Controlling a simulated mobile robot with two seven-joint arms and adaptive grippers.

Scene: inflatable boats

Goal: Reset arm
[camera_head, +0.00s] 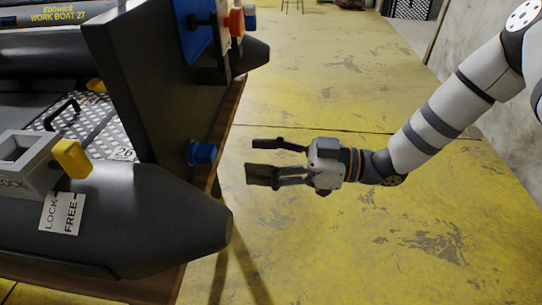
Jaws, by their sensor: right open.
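My right arm comes in from the upper right. Its gripper (270,160) is open, with its two fingers apart and nothing between them. It points left and hangs over the yellow floor, to the right of the boat. A grey inflatable boat (150,220) fills the left side, its tapered tube end nearest the gripper. The gripper appears apart from the boat in the picture. My left arm and gripper are not in view.
A grey box marked LOCK (38,150) with a yellow knob (72,158) sits on the near tube beside a LOCK/FREE label (62,214). A dark transom board (140,80) stands upright, with a blue knob (203,153) low beside it. Worn yellow floor (340,250) is clear around my right gripper.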

